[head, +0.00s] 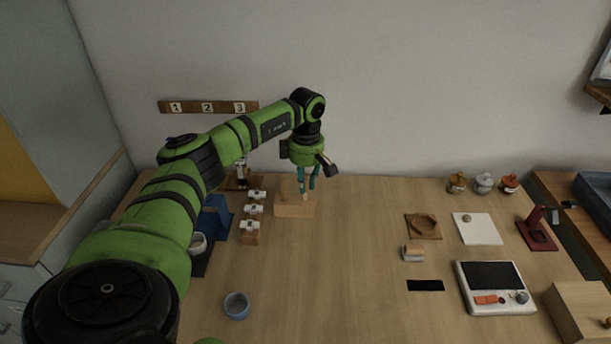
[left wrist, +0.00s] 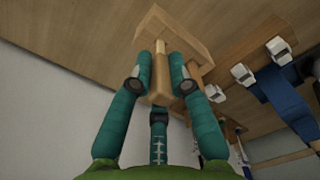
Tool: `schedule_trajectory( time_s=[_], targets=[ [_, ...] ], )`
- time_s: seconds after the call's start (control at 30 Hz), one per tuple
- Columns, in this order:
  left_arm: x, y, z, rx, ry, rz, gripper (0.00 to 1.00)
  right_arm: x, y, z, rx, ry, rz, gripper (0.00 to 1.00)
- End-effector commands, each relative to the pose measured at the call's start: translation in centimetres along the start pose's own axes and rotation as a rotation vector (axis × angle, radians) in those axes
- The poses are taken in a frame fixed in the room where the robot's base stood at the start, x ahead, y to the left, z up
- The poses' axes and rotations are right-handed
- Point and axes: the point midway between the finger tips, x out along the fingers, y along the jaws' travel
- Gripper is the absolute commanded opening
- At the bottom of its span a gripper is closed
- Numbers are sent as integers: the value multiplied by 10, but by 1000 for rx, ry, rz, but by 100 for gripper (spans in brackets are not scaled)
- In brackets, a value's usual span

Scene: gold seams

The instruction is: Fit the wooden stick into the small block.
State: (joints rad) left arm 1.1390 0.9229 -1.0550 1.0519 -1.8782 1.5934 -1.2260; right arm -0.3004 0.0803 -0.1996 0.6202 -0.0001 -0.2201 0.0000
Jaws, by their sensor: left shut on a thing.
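My left gripper (head: 309,183) points down at the back of the table, with its teal fingers closed around a thin, pale wooden stick (left wrist: 160,45). The stick's lower end also shows just below the fingers in the head view (head: 305,203). The small block (head: 292,210) is light wood with an upright part at its back, and stands on the table directly below the gripper. In the left wrist view the block (left wrist: 192,45) lies beyond the fingertips. The stick's tip is at or just over the block; I cannot tell whether it is inside. My right gripper is not in view.
Several white-topped wooden pieces (head: 250,226) stand left of the block, with a blue stand (head: 216,218) beyond them. A blue cup (head: 236,305) is at the front. A wooden roll (head: 412,253) and a white device (head: 494,288) are at right. The table's middle is clear.

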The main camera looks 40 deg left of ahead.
Motion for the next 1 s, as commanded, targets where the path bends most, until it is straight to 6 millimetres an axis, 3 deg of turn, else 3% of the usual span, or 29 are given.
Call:
schedule_trajectory(
  time_s=[0.9, 0.93, 1.0],
  targets=[
    [4, 0, 0, 0, 0, 0, 4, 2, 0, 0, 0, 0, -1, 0],
    [4, 0, 0, 0, 0, 0, 27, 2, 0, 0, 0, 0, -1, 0],
    [4, 0, 0, 0, 0, 0, 47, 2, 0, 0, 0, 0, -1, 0]
  ],
)
